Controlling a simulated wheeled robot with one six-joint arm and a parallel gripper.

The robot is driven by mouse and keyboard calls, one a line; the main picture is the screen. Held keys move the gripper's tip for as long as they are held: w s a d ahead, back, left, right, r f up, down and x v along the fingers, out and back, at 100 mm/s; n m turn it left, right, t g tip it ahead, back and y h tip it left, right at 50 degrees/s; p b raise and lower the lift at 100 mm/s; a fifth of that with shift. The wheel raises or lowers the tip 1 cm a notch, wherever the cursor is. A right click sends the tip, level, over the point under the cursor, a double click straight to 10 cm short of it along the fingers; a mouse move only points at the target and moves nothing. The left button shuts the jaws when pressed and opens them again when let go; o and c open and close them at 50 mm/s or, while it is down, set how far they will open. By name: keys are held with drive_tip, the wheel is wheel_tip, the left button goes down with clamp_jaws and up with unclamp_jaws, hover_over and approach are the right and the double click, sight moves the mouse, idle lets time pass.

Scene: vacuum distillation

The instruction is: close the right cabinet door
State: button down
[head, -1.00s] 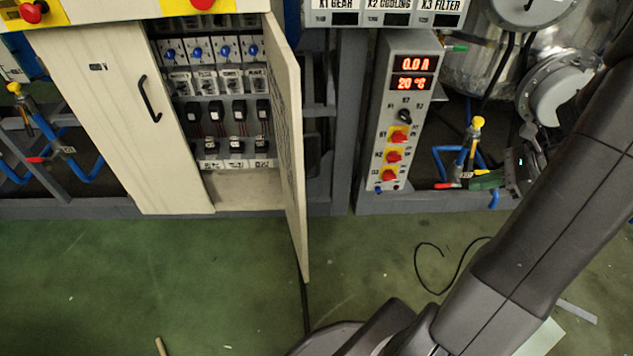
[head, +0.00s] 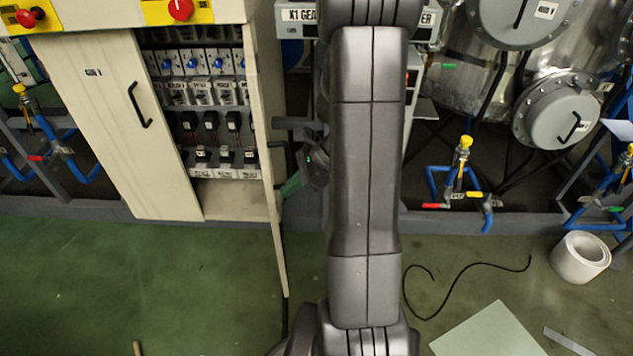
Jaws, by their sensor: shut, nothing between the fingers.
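The right cabinet door (head: 266,165) of the cream cabinet stands open. It juts out towards me and shows almost edge-on. Behind it the cabinet's right bay is exposed, with rows of switches (head: 205,92) and a bare bottom shelf (head: 228,203). My gripper (head: 289,186) is just right of the door's outer side, at about mid-height, and is shut and empty. My arm and wrist hide part of it, and I cannot tell whether it touches the door. The handle of this door cannot be made out clearly.
The left cabinet door (head: 110,150) is shut and has a black handle (head: 138,105). Red knobs (head: 180,10) sit above. My arm hides most of the control box. Green floor (head: 130,270) before the cabinet is mostly clear.

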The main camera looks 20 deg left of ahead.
drive_tip(key=shift+s+a, duration=0.25)
drive_tip(key=shift+a, duration=0.25)
